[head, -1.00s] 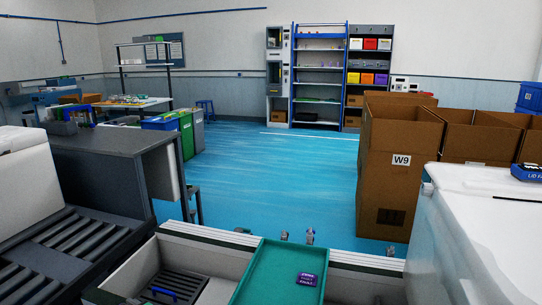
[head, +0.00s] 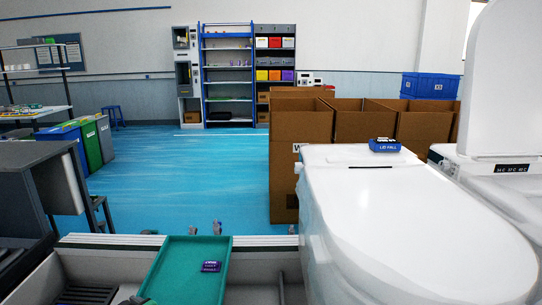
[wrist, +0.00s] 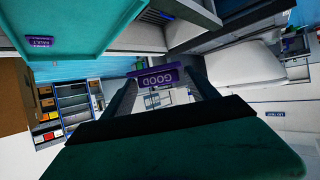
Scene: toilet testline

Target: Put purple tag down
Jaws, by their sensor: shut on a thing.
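My gripper (wrist: 157,86) is shut on a purple tag (wrist: 153,78) in the wrist view. The tag lies across the fingertips and its white lettering GOOD appears upside down. A second purple tag (head: 210,267) with white lettering lies in the green tray (head: 178,262) at the bottom of the head view. That tag also shows in the wrist view (wrist: 40,41), at the upper left, apart from my gripper. In the head view the held tag cannot be made out.
A white toilet (head: 415,225) fills the right front, with a blue tag (head: 384,146) on top at its far end. Another toilet (head: 480,175) with a raised lid stands behind it. Cardboard boxes (head: 300,128) stand beyond. Open blue floor lies at the middle left.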

